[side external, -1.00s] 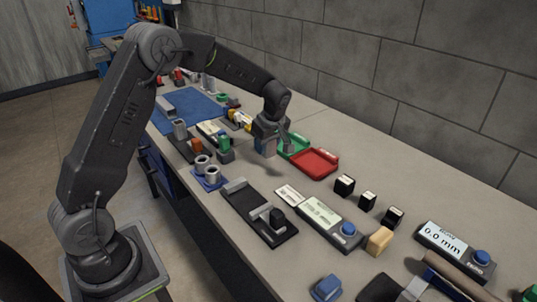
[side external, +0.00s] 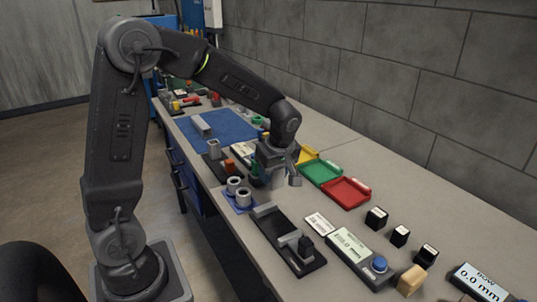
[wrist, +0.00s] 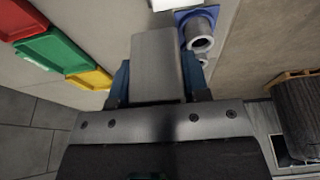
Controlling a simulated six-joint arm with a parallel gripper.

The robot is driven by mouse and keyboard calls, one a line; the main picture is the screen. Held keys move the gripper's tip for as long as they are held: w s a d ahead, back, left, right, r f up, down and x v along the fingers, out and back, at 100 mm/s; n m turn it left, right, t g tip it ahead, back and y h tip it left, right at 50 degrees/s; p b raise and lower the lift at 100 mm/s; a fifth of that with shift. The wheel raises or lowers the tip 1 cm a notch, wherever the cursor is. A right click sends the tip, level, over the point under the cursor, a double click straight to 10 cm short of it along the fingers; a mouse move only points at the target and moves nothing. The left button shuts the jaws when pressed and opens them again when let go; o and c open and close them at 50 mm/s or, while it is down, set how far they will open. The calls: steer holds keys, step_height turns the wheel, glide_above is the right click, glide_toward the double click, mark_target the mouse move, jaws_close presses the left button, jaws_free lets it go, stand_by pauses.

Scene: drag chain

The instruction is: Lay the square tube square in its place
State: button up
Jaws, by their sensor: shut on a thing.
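My gripper (side external: 274,174) is above the bench, between the coloured trays and the blue holder. In the wrist view its blue fingers are shut on the square tube (wrist: 156,62), a plain light-grey piece that sticks out ahead of them. In the side view the tube is mostly hidden by my gripper; a grey part (side external: 294,180) shows at its right, but I cannot tell if it is the tube. I cannot tell which spot is the tube's place.
A blue holder (side external: 230,204) with grey round tubes (side external: 243,197) stands nearby. A black fixture (side external: 284,232) lies in front. Yellow, green (side external: 319,173) and red (side external: 346,193) trays lie behind.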

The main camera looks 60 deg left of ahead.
steer(key=s+d, duration=0.1)
steer(key=d, duration=0.2)
steer(key=s+d, duration=0.1)
steer(key=shift+s+d+f, duration=0.15)
steer(key=shift+s+f, duration=0.1)
steer(key=shift+s, duration=0.1)
steer(key=shift+f, duration=0.1)
glide_above(271, 219)
steer(key=shift+d+f, duration=0.25)
steer(key=shift+f, duration=1.05)
steer(key=shift+d+f, duration=0.2)
steer(key=shift+f, duration=1.05)
steer(key=shift+f, duration=1.4)
steer(key=o, duration=1.2)
steer(key=shift+c, duration=0.2)
